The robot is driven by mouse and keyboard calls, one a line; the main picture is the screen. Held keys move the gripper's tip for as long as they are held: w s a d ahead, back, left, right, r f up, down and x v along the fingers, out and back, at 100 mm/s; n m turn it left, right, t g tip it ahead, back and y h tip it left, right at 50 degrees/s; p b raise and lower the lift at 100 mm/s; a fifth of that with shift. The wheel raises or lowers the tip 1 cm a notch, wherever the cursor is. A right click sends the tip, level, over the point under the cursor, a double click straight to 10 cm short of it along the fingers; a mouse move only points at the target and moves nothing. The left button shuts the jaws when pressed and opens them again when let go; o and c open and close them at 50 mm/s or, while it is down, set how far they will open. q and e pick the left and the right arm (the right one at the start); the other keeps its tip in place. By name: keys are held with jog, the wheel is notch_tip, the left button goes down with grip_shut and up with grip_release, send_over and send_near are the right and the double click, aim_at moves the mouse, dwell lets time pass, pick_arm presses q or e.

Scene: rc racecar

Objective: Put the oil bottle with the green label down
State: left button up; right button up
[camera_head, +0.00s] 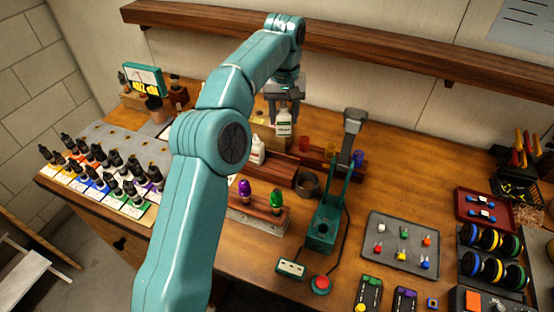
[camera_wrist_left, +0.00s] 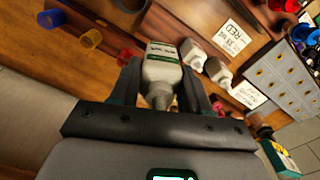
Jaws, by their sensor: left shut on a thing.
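My left gripper (camera_head: 284,103) reaches over the back of the workbench, pointing down. It is shut on a white oil bottle with a green label (camera_head: 284,124). In the left wrist view that bottle (camera_wrist_left: 162,72) sits between the two fingers (camera_wrist_left: 160,88), its narrow cap end toward the gripper's palm. Whether its base touches anything below cannot be told. Another white bottle (camera_head: 257,151) stands at the wooden oil rack (camera_head: 283,170), left of and nearer than the held one. The left wrist view shows two other white bottles (camera_wrist_left: 193,54) (camera_wrist_left: 217,72) beside it. My right gripper is out of view.
Red, yellow and blue cups (camera_head: 304,144) stand right of the held bottle. A green press stand (camera_head: 325,215) rises nearer. Several dropper bottles (camera_head: 108,165) fill the left side. A grey parts tray (camera_head: 401,243) lies at the right. A wooden shelf (camera_head: 380,48) runs along the wall.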

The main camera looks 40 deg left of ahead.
pick_arm(q)
jog(key=f, duration=1.3)
jog(key=shift+s+d+f, duration=0.15)
jog(key=shift+s+d, duration=0.1)
jog(key=shift+s, duration=0.1)
jog(key=shift+w+a+f, duration=0.15)
jog(key=shift+f, duration=0.1)
jog(key=shift+b, duration=0.3)
jog(key=shift+d+f, duration=0.1)
jog(key=shift+d, duration=0.1)
jog(key=o, duration=0.9)
jog(key=shift+a, duration=0.1)
jog(key=shift+o, duration=0.8)
jog(key=shift+f, duration=0.1)
jog(key=shift+r, duration=0.5)
notch_tip(320, 180, up, 12)
jog(key=shift+f+p, duration=0.25)
jog(key=shift+p, duration=0.3)
